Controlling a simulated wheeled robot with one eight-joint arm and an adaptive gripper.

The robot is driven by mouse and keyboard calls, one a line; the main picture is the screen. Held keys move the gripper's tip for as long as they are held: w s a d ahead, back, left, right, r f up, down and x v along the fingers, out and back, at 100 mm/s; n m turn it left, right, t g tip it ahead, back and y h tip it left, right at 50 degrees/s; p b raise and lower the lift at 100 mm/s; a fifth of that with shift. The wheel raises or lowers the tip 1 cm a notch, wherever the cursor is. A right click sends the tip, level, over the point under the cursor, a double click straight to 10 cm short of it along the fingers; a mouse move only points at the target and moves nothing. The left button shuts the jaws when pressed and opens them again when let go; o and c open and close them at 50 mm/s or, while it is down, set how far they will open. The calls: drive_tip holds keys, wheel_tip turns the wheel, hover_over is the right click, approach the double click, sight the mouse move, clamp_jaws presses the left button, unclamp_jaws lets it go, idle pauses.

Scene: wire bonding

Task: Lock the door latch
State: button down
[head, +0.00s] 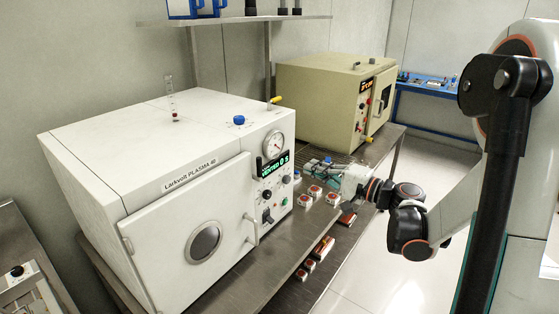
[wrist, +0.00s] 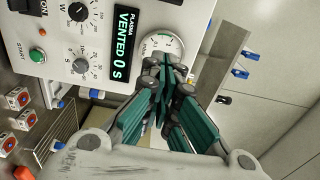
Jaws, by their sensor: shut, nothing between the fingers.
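The white Larkvolt Plasma machine (head: 160,140) stands on the steel bench at left in the head view. Its front door (head: 185,235) has a round window and looks shut or nearly so. A pale handle-like latch (head: 252,230) sits at the door's right edge; I cannot tell its lock state. My gripper (head: 325,168) is right of the machine's control panel in the head view, apart from the latch. In the wrist view my gripper (wrist: 165,85) is shut and empty, its fingertips in front of the pressure gauge (wrist: 160,45). The latch is not visible in the wrist view.
The panel display (wrist: 124,48) reads VENTED 0 S. Several red-and-white button boxes (head: 315,191) stand on the bench near my arm. A beige machine (head: 335,95) stands behind. A shelf (head: 235,19) hangs above. Floor at right is clear.

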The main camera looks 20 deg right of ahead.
sight(259, 167)
drive_tip(key=shift+d, duration=0.1)
drive_tip(key=b+x, duration=0.2)
drive_tip(key=x, duration=0.8)
drive_tip(key=shift+f, duration=0.15)
drive_tip(key=a, duration=0.2)
drive_tip(key=s+a+b, duration=0.1)
drive_tip(key=a, duration=0.1)
drive_tip(key=shift+s, duration=0.25)
